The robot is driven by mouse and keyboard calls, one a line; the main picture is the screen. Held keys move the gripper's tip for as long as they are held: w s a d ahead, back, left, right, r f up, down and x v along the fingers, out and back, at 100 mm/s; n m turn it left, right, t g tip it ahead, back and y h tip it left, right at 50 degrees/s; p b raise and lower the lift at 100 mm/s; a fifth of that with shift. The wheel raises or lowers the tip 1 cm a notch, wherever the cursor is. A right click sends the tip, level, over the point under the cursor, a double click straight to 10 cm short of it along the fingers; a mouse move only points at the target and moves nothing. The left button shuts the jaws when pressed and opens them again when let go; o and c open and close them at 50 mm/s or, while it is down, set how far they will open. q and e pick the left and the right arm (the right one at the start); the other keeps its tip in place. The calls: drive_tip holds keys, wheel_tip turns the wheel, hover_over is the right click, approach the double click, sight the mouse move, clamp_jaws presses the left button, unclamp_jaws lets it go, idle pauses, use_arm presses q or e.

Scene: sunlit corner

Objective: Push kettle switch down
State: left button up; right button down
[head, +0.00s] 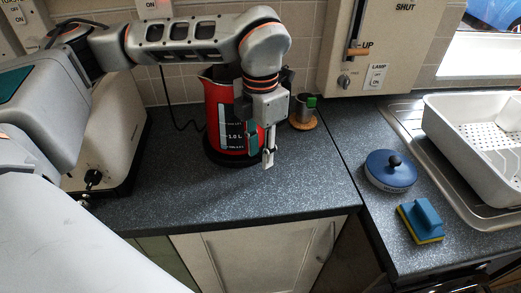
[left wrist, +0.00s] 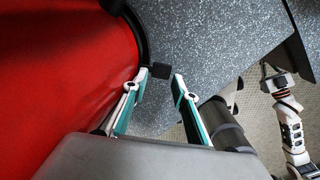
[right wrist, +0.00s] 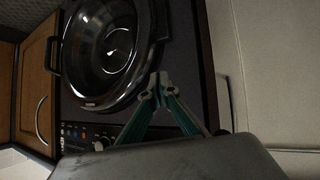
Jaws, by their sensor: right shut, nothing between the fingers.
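The red kettle (head: 215,105) stands on its black base on the speckled counter, with a level window on its side. My left gripper (head: 268,160) points down in front of the kettle's right side and hides part of it. In the left wrist view the kettle (left wrist: 60,70) fills the left side. A small black tab (left wrist: 160,71), which looks like the switch, sticks out from the black base edge. The left gripper (left wrist: 158,88) is open there, its fingertips apart near the tab; contact cannot be told. My right gripper (right wrist: 160,80) is shut and empty, away from the kettle.
A toaster (head: 105,150) stands left of the kettle, and a metal cup (head: 302,107) on a wooden coaster to its right. A blue lidded pot (head: 390,172), a sponge (head: 420,222) and a white dish rack (head: 475,130) lie farther right. The right wrist view shows a black pan (right wrist: 110,50) on a hob.

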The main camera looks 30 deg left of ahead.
use_arm(q)
clamp_jaws()
drive_tip(key=shift+s+d+f+y+p, duration=0.1)
drive_tip(key=shift+d+y+p, duration=0.2)
drive_tip(key=shift+y, duration=0.3)
drive_tip(key=shift+f+t+y, duration=0.4)
drive_tip(key=shift+t+y, duration=0.2)
drive_tip(key=shift+y, duration=0.2)
unclamp_jaws()
